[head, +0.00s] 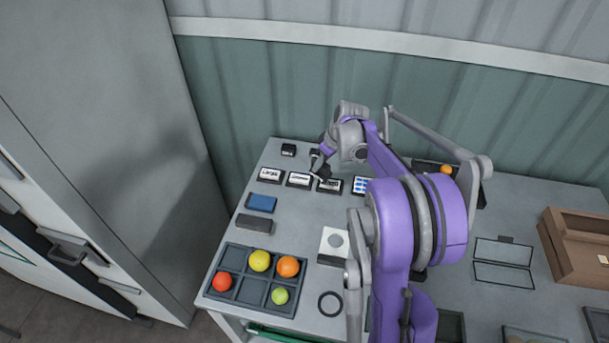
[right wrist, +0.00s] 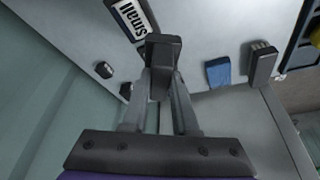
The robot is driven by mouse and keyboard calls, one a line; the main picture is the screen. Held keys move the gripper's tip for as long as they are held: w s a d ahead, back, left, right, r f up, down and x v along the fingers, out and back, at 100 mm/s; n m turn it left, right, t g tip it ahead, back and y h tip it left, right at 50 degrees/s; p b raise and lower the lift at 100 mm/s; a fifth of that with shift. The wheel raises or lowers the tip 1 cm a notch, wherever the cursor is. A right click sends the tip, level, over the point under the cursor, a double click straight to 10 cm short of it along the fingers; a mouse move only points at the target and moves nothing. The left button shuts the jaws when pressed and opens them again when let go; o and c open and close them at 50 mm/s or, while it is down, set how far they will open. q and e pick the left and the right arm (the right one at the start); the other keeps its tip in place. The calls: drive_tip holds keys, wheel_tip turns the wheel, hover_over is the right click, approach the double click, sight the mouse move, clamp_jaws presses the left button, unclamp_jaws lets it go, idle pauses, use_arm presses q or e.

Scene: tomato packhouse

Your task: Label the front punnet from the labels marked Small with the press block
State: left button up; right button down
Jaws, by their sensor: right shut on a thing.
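My right gripper (head: 318,174) is at the back left of the table, just above the row of label holders. In the right wrist view, it is shut on a dark block (right wrist: 163,52), which looks like the press block. The label holder marked Small (right wrist: 133,18) is right beside that block in this view, partly hidden by it. In the head view, the row includes a holder marked Large (head: 271,175) and others too small to read surely. I cannot tell which thing is the front punnet. My left gripper is not in view.
A blue pad (head: 261,203) and a dark brush-like block (head: 255,223) lie in front of the labels. A compartment tray (head: 233,257) holds several round fruits. A white scale-like box (head: 329,258), black ring (head: 330,304) and brown box (head: 570,240) stand rightward. My arm hides the table's middle.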

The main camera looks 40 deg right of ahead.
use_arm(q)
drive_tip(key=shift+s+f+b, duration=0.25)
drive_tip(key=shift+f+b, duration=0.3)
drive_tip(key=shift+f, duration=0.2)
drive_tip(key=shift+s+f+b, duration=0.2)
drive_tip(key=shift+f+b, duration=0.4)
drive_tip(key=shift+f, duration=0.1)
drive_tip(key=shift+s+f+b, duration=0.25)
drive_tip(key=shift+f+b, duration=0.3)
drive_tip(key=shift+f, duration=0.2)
use_arm(e)
drive_tip(key=shift+w+d+f+m+h, duration=0.1)
drive_tip(key=shift+d+f+m+h, duration=0.1)
drive_tip(key=shift+d+f+m, duration=0.55)
drive_tip(key=shift+d+f+m+h, duration=0.2)
drive_tip(key=shift+d+f+m, duration=0.1)
drive_tip(key=shift+d+f, duration=0.85)
drive_tip(key=shift+w+d+f+m+h, duration=0.1)
drive_tip(key=shift+d+f+m+h, duration=0.1)
drive_tip(key=shift+d+f+m, duration=0.7)
